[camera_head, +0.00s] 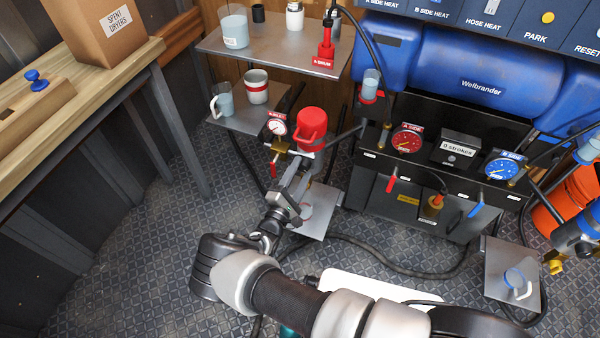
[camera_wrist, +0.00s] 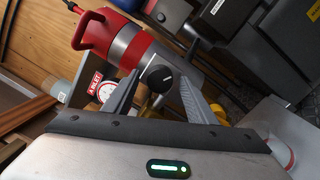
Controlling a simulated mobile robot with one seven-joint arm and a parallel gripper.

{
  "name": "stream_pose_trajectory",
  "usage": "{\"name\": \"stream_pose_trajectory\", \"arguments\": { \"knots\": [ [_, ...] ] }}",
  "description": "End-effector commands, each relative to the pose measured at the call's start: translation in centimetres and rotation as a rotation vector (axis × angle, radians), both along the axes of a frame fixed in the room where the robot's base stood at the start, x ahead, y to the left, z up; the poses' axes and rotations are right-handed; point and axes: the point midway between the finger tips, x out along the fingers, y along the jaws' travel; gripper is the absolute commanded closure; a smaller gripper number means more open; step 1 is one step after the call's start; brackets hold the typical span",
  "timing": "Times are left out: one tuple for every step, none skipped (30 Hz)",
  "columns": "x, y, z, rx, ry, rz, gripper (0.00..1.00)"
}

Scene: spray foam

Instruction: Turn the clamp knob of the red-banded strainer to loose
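The red-banded strainer is a grey metal cylinder with a red handled cap; its cap shows in the head view (camera_head: 311,124) and its body, tilted by the camera angle, in the wrist view (camera_wrist: 132,46). Its black round clamp knob (camera_wrist: 160,79) faces my wrist camera, with a small pale mark on it. My gripper (camera_wrist: 160,85) is open, with one finger on each side of the knob. Narrow gaps seem to show on both sides, and contact is not visible. In the head view my gripper (camera_head: 298,178) is just below the strainer, and the knob cannot be made out.
An inlet gauge (camera_head: 277,127) and a red valve lever (camera_head: 274,166) are close at the left of the strainer. A shelf with cups (camera_head: 245,115) stands further left. The black manifold (camera_head: 425,195) with gauges is at right. A hose (camera_head: 400,268) crosses the floor.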

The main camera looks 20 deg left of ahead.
Motion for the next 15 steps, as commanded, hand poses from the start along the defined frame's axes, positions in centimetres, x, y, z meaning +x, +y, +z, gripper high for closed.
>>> {"name": "stream_pose_trajectory", "arguments": {
  "knots": [
    [0.0, 0.0, 0.0, 0.0, 0.0, 0.0, 0.49],
    [0.0, 0.0, 0.0, 0.0, 0.0, 0.0, 0.49],
    [0.0, 0.0, 0.0, -0.001, 0.0, 0.0, 0.49],
    [0.0, 0.0, 0.0, -0.001, 0.001, 0.001, 0.49],
    [0.0, 0.0, 0.0, -0.001, 0.001, 0.001, 0.49],
    [-0.1, 0.0, 0.0, -0.001, 0.001, 0.001, 0.49],
    [-0.2, 0.1, 0.0, -0.001, 0.001, 0.0, 0.49],
    [-0.4, 0.1, 0.0, -0.001, 0.001, 0.0, 0.49],
    [-0.7, 0.1, 0.0, -0.001, 0.002, 0.001, 0.49],
    [-1.1, 0.2, -0.1, -0.001, 0.002, 0.001, 0.49],
    [-1.5, 0.3, -0.1, -0.001, 0.002, 0.001, 0.49],
    [-2.2, 0.4, -0.1, -0.001, 0.002, 0.004, 0.49],
    [-2.8, 0.5, -0.1, -0.001, 0.002, 0.004, 0.49],
    [-3.4, 0.6, -0.2, -0.001, 0.002, 0.004, 0.49],
    [-4.4, 0.7, -0.3, 0.0, 0.003, 0.004, 0.49]
  ]
}}
